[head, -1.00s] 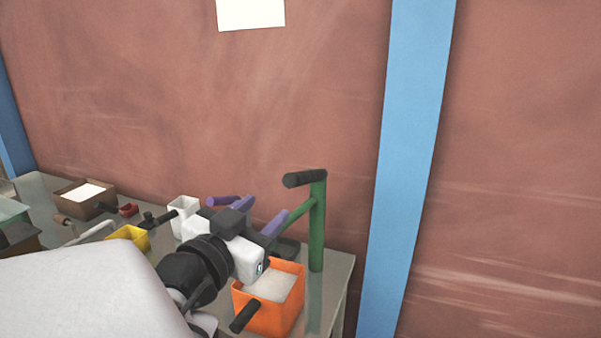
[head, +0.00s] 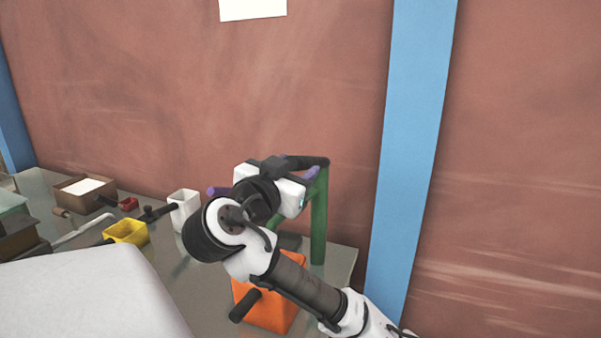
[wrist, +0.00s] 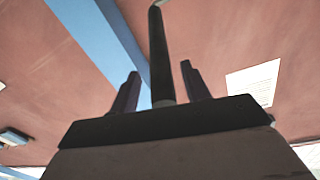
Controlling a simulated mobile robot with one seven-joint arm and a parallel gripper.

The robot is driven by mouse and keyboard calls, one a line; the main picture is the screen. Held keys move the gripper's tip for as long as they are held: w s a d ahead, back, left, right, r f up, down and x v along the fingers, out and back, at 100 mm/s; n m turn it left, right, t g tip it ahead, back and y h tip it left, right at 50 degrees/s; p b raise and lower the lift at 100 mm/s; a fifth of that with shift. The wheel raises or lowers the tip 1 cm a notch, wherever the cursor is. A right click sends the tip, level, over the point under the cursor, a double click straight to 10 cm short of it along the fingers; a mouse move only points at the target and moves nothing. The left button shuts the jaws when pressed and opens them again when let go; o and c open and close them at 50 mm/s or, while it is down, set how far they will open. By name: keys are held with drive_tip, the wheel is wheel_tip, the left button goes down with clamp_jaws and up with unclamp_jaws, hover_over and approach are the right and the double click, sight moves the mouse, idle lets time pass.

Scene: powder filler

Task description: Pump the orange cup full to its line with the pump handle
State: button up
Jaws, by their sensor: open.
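The pump handle is a black grip (head: 306,161) on top of a green post (head: 319,225) at the table's right end. My gripper (head: 312,173) is at the height of the grip, just below and beside it. In the wrist view my gripper (wrist: 159,72) is open, and a dark bar (wrist: 160,50), seemingly the grip, shows between its fingers. I cannot tell whether they touch it. The orange cup (head: 270,312) with its black handle (head: 244,306) sits on the table in front of the post. My arm hides its opening, so its powder level and line are out of sight.
A white cup (head: 184,207), a yellow scoop (head: 126,231) and a brown box (head: 84,188) with white contents stand on the table to the left. A blue pillar (head: 415,150) and brown wall (head: 180,90) are behind. Table space between the yellow scoop and orange cup is clear.

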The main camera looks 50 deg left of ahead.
sight(313, 163)
drive_tip(key=shift+p+x, duration=0.35)
drive_tip(key=shift+x, duration=1)
drive_tip(key=shift+c, duration=0.5)
clamp_jaws()
